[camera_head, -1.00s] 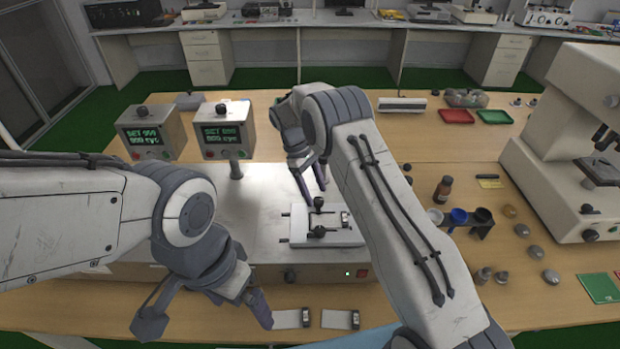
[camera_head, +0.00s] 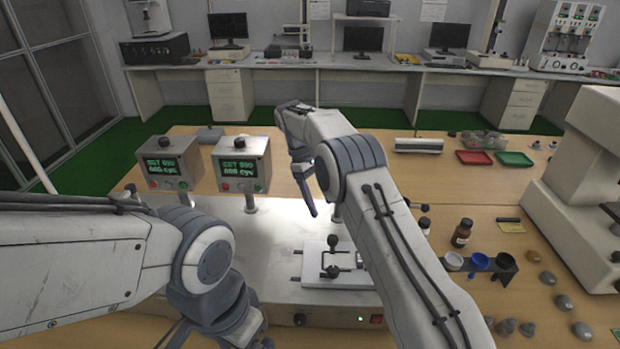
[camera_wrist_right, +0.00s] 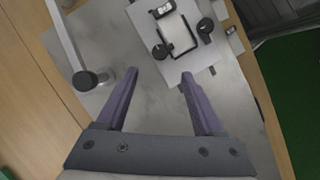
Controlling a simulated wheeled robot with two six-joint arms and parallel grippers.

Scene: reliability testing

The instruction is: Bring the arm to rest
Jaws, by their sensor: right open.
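My right arm (camera_head: 405,235) reaches forward over the bench. Its gripper (camera_head: 325,210) points down, above the metal test unit (camera_head: 265,245) and beyond the white clamp plate (camera_head: 350,278). In the right wrist view the two purple fingers (camera_wrist_right: 160,74) stand wide apart, with nothing between them. That view also shows the white plate (camera_wrist_right: 200,55) with its black knobs, past the fingertips. My left arm (camera_head: 75,250) comes in from the left; its wrist is cut off by the bottom edge and its fingers are hidden.
Two display boxes (camera_head: 241,166) stand on posts at the back left. A red tray (camera_head: 474,157) and a green tray (camera_head: 514,159) lie at the back right. A brown bottle (camera_head: 462,233), cups (camera_head: 479,262) and a microscope (camera_head: 575,190) stand right of my right arm.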

